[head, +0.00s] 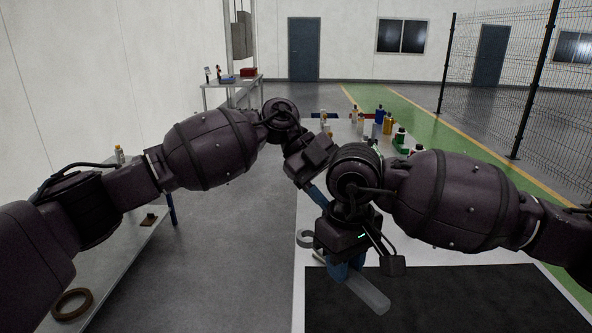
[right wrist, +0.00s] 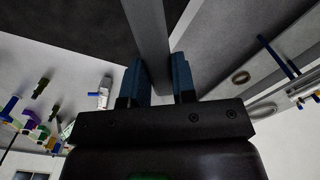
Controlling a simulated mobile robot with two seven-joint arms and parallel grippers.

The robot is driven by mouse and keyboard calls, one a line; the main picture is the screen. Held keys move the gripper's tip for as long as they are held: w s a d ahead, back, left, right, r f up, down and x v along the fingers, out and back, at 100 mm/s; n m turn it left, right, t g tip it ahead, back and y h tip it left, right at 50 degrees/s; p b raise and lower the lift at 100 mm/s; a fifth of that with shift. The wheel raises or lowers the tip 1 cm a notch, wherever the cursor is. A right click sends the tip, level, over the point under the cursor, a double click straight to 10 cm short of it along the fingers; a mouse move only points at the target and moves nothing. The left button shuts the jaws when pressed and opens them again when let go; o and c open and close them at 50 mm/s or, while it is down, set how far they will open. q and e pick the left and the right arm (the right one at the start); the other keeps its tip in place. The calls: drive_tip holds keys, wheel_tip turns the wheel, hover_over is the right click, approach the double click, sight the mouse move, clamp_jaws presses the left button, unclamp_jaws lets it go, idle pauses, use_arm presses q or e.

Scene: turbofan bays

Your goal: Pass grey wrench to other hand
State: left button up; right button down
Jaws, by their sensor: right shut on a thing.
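The grey wrench (head: 368,293) is a long, pale grey bar in the head view. My right gripper (head: 345,271) is shut on it, and its far end sticks out over the dark mat. In the right wrist view the wrench (right wrist: 150,35) runs up between the blue fingers of my right gripper (right wrist: 158,82). A grey ring (head: 304,239) shows just left of the right gripper; I cannot tell if it is the wrench's other end. My left gripper (head: 318,194) is up and left of the right one, partly hidden by the arms. Its finger opening does not show.
A black mat (head: 450,300) lies on the light table under the right gripper. Several bottles (head: 387,124) stand at the table's far end. A side table at left holds a brown ring (head: 72,303) and a small bottle (head: 119,154). Floor lies between the tables.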

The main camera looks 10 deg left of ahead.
use_arm(q)
drive_tip(key=w+a+r+n+t+y, duration=0.1)
drive_tip(key=w+a+r+n+y, duration=0.1)
drive_tip(key=a+y, duration=0.45)
drive_tip(key=x, duration=1.1)
drive_tip(key=shift+a+f, duration=0.15)
drive_tip(key=shift+f, duration=0.2)
drive_tip(key=c, duration=0.9)
use_arm(e)
drive_tip(key=c, duration=0.8)
unclamp_jaws()
drive_tip(key=shift+c, duration=0.2)
drive_tip(key=shift+r, duration=0.1)
